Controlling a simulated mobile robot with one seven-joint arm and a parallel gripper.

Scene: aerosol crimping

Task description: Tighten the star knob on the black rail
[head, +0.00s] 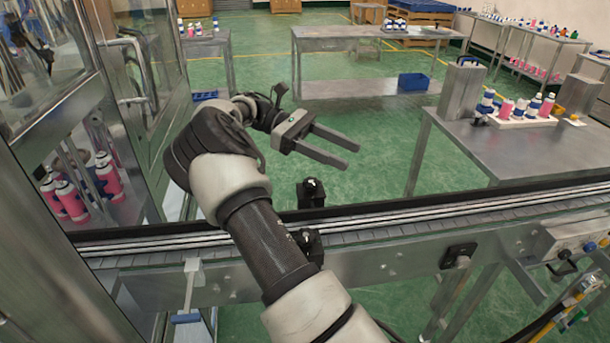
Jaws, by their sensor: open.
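My gripper (351,156) is open and empty, with its two long grey fingers pointing right above the green floor beyond the conveyor. A dark rail (480,195) runs along the far side of the conveyor. A black fitting (312,191) stands up at this rail, below and to the left of my fingertips and apart from them. A second black fitting (310,243) sits on the near side, partly hidden by my arm. I cannot tell at this size which fitting carries the star knob.
The conveyor (400,240) crosses the view under my arm. Glass-panelled machine doors (85,130) stand close on the left, with pink cans (72,201) inside. A steel table (520,150) at right holds a bottle tray (520,122). Green floor (385,125) is open beyond my gripper.

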